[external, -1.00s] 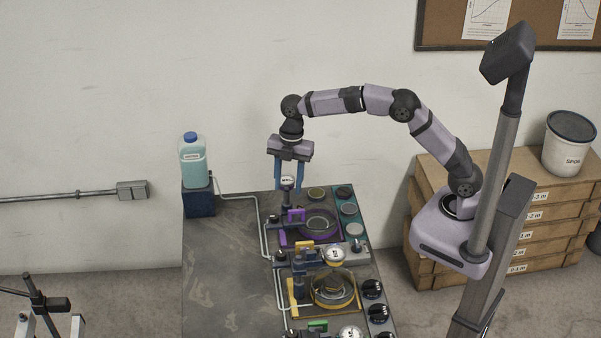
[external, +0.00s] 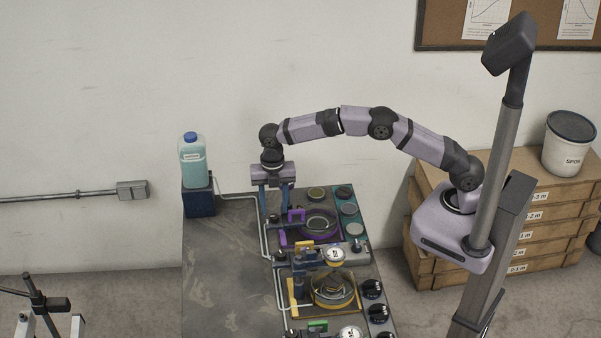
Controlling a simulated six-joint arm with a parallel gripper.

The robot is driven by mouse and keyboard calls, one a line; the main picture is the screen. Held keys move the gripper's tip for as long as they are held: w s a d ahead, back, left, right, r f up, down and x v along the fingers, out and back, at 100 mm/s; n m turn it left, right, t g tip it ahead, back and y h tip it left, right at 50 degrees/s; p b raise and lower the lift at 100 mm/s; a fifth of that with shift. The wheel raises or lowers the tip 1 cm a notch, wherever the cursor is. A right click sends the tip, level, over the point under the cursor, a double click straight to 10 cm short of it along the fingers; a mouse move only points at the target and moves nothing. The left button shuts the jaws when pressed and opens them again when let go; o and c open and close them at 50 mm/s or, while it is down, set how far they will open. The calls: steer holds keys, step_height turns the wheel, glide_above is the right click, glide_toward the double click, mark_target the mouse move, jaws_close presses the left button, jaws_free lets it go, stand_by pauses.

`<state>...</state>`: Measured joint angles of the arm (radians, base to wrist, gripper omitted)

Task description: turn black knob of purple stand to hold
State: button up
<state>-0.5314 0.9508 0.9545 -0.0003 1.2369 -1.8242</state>
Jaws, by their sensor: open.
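The purple stand (external: 335,234) is at the far end of the bench, with a round glass-topped dish and a purple clamp (external: 296,215). A small black knob (external: 273,218) sits at its left edge. My gripper (external: 274,210) points down with its two blue fingers apart, one on each side above that knob. Whether the fingers touch the knob cannot be told at this size. The stand's gauge is hidden behind my gripper. Another black knob (external: 344,192) is at the stand's far right corner. No markings on the knobs can be read.
A yellow stand (external: 297,292) with a gauge (external: 335,254) and black dials (external: 372,289) is nearer the camera. A green clamp (external: 318,326) shows at the bottom edge. A blue-capped bottle (external: 193,165) stands on a dark block at left. The bench's left part (external: 220,270) is clear.

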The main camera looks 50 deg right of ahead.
mark_target(275, 217)
steer(key=shift+f+p, duration=0.6)
steer(key=shift+f, duration=1.1)
steer(key=shift+c, duration=0.2)
jaws_close()
